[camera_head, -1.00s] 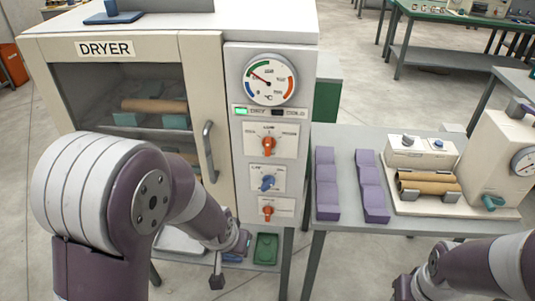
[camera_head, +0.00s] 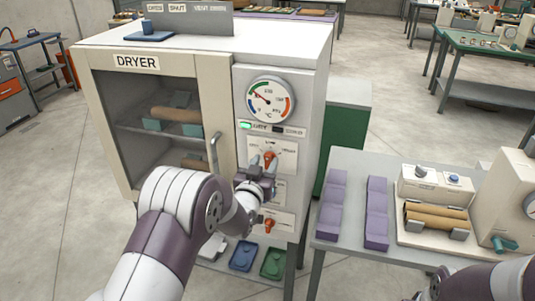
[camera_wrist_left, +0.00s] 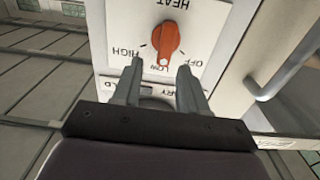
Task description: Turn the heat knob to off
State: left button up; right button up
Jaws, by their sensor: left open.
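The heat knob is an orange knob (camera_head: 270,158) on the upper control plate of the dryer (camera_head: 316,110). In the left wrist view the plate appears inverted, and the knob (camera_wrist_left: 166,38) sits between the HIGH and OFF labels, with its white mark at LOW. My left gripper (camera_head: 263,168) is open in front of this plate. In the left wrist view its fingers (camera_wrist_left: 160,70) are spread, with their tips near the knob's LOW end and the knob not gripped. My right arm shows at the bottom right, its gripper mostly cut off.
A dial gauge (camera_head: 270,98) is above the knob. Another orange knob (camera_head: 270,223) is lower on the panel. The dryer door handle (camera_head: 214,153) is to the left. A table (camera_head: 340,248) with purple blocks (camera_head: 376,212) stands to the right.

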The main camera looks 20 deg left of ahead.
aim_at(267, 157)
pick_arm(q)
jog(key=shift+w+a, duration=0.1)
jog(key=shift+w, duration=1.1)
jog(key=shift+w+a+f, duration=0.1)
jog(key=shift+w, duration=0.2)
jog(key=shift+c, duration=0.9)
grip_shut()
